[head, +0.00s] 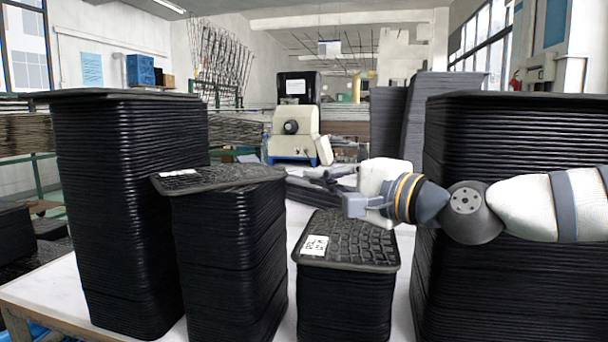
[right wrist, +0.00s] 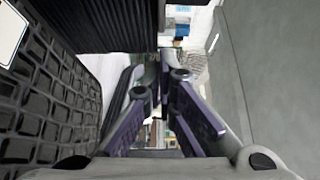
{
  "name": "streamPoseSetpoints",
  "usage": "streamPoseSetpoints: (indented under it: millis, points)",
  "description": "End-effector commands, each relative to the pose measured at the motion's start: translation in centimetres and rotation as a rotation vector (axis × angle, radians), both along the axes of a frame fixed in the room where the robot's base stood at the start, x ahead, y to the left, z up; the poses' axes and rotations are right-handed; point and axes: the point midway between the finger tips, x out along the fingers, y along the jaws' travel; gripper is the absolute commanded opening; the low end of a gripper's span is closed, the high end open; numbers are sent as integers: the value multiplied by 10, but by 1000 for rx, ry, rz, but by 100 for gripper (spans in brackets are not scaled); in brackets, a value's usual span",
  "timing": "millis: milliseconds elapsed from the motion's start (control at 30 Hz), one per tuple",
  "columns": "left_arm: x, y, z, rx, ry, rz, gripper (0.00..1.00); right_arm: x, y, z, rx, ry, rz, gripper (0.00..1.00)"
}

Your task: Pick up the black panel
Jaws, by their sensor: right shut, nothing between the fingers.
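A black panel (head: 350,242) with a grid of raised cells and a white label lies on top of the short middle stack. Another labelled black panel (head: 220,178) tops the taller stack to its left, its left corner jutting out. My right gripper (head: 320,178) reaches in from the right, above and behind the short stack's far edge. It is shut and empty, apart from the panels as far as I can tell. In the right wrist view its fingers (right wrist: 165,82) converge, with a gridded black panel (right wrist: 50,115) close on the left. My left gripper is out of view.
A cream machine (head: 295,135) stands behind on the white table (head: 60,290). Gaps between the stacks are narrow.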

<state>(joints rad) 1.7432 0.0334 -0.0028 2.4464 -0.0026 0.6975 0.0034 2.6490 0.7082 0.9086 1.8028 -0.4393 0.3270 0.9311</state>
Motion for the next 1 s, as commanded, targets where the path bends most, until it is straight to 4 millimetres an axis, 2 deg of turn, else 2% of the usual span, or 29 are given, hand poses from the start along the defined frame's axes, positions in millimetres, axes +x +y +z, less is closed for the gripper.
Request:
streamPoseSetpoints:
  millis: [200,400,700,900,1000]
  points:
    - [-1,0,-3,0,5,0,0,29,22,-2,-2,2,0,0]
    - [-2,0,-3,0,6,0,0,37,28,0,0,1,-1,0]
    - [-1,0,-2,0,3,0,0,36,29,1,-1,1,0,0]
    - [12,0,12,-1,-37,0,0,18,40,7,1,-6,2,0]
    - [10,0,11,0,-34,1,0,18,41,2,-1,-1,0,0]
